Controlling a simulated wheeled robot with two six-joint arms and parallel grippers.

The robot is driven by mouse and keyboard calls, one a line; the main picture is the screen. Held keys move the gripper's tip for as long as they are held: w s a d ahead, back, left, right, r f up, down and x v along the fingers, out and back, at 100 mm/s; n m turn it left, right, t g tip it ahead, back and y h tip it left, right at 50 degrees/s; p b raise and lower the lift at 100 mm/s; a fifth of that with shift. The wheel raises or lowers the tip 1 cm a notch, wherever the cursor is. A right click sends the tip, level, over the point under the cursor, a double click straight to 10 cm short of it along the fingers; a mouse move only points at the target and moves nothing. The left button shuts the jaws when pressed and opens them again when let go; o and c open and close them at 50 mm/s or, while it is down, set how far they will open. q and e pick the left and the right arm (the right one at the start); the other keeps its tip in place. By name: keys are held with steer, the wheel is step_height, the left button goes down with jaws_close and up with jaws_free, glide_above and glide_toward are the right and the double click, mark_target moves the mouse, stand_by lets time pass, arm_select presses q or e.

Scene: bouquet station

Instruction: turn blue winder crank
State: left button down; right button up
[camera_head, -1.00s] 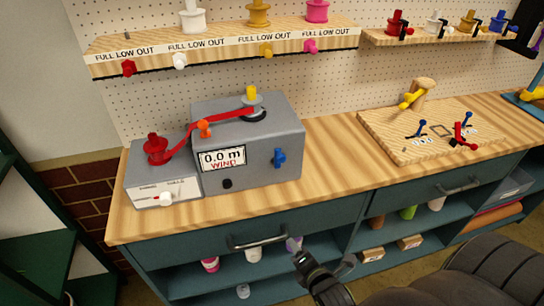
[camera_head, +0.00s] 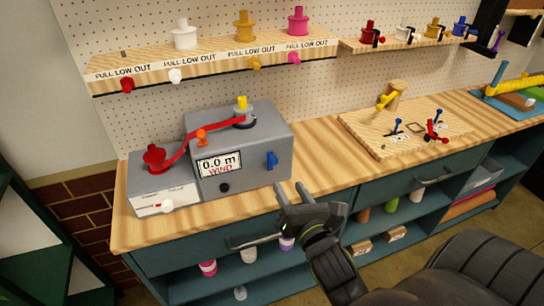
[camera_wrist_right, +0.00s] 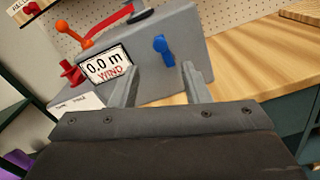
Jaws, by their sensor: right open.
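The grey winder box (camera_head: 240,150) stands on the wooden bench, with a display reading "0.0 m WIND". The blue crank (camera_head: 271,160) sticks out of its front face at the right. My right gripper (camera_head: 293,190) is open and empty, in front of the bench edge, apart from the crank and a little below and right of it. In the right wrist view the blue crank (camera_wrist_right: 164,50) appears ahead, between the directions of the two spread fingers (camera_wrist_right: 162,82), nearer the right one. My left gripper is not in view.
A red ribbon (camera_head: 188,145) runs from the red spool (camera_head: 154,157) past an orange knob (camera_head: 201,135) to the winder top. A board with small levers (camera_head: 405,135) lies to the right. A drawer handle (camera_head: 258,236) sits below the bench top. Spool shelves (camera_head: 215,62) hang above.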

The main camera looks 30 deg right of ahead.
mark_target(276, 163)
steer(key=p+x, duration=0.1)
steer(key=x, duration=1.1)
steer(key=shift+w+d, duration=0.1)
steer(key=shift+w, duration=0.15)
jaws_close()
steer(key=shift+d, duration=0.1)
